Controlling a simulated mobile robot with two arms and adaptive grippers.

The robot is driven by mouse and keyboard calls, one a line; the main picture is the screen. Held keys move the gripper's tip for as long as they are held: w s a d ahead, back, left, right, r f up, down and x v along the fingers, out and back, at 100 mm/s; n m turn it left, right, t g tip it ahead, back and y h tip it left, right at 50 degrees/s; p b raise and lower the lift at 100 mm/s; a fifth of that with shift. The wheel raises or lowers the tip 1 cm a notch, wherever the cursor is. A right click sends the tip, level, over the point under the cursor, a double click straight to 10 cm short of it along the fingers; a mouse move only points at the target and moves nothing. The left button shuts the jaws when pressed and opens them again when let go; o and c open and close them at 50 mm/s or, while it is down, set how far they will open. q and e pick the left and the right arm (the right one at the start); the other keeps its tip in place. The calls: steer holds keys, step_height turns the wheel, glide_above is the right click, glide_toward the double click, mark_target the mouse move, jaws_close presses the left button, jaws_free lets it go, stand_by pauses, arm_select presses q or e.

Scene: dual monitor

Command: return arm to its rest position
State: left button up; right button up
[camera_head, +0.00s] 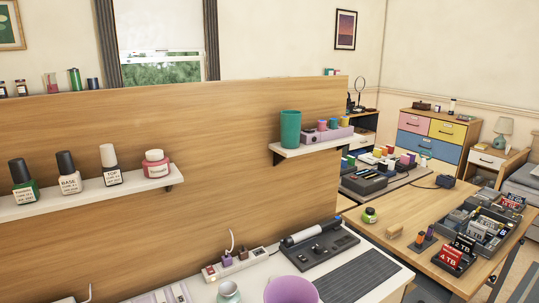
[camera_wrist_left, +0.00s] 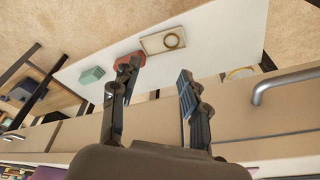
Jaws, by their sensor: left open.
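My left gripper (camera_wrist_left: 155,82) shows in the left wrist view. Its two dark fingers are spread apart with nothing between them. Beyond the fingers lies a long white surface (camera_wrist_left: 225,38), and a tan drawer-like front (camera_wrist_left: 235,115) lies nearer below it. Neither of my arms shows in the head view. My right gripper is in neither view.
In the left wrist view, a red item (camera_wrist_left: 131,61), a teal box (camera_wrist_left: 91,76) and a tray (camera_wrist_left: 163,40) sit on the white surface. A metal handle (camera_wrist_left: 285,84) juts out at right. The head view shows a wooden panel (camera_head: 230,170) with shelves above a cluttered desk.

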arm_select(q)
steer(key=s+f+g, duration=0.1)
steer(key=s+f, duration=0.3)
steer(key=f, duration=0.6)
steer(key=s+f, duration=0.3)
steer(key=f, duration=0.7)
steer(key=s+a+f+g, duration=0.1)
steer(key=s+a+f, duration=0.2)
steer(key=s+f, duration=0.6)
steer(key=s, duration=0.3)
steer(key=shift+s+a+f, duration=0.15)
steer(key=shift+s+f, duration=0.25)
